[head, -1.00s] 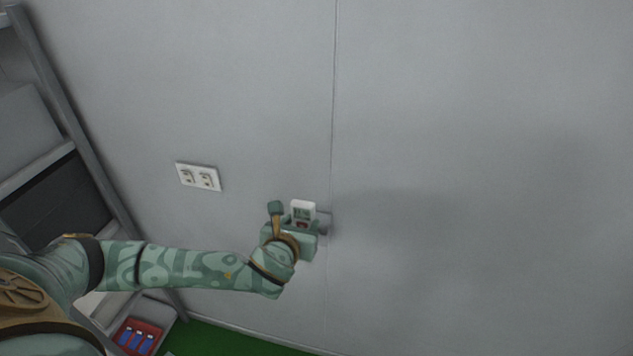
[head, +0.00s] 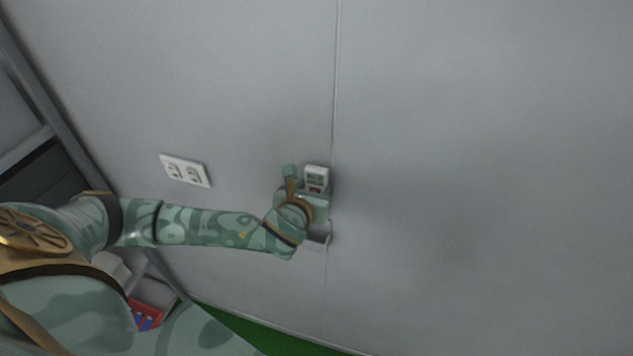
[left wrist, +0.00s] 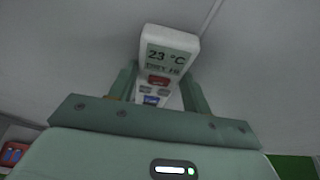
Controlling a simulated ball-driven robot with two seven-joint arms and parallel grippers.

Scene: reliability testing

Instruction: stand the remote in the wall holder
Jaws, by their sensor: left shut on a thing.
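The remote (head: 317,175) is white, with a small screen and a red button. It is upright against the grey wall in the head view. In the left wrist view the remote (left wrist: 168,55) reads "23 °C" and has red and blue buttons. My left gripper (head: 305,199) is shut on its lower part; its fingers (left wrist: 160,90) flank the remote in the left wrist view. The wall holder (head: 318,240) is a grey piece on the wall just below my gripper, mostly hidden behind it. My right gripper is not in view.
A white double socket plate (head: 185,170) is on the wall to the left of my gripper. A grey shelf rack (head: 60,100) stands at the far left, with a red bin (head: 146,315) low down. The wall to the right is bare.

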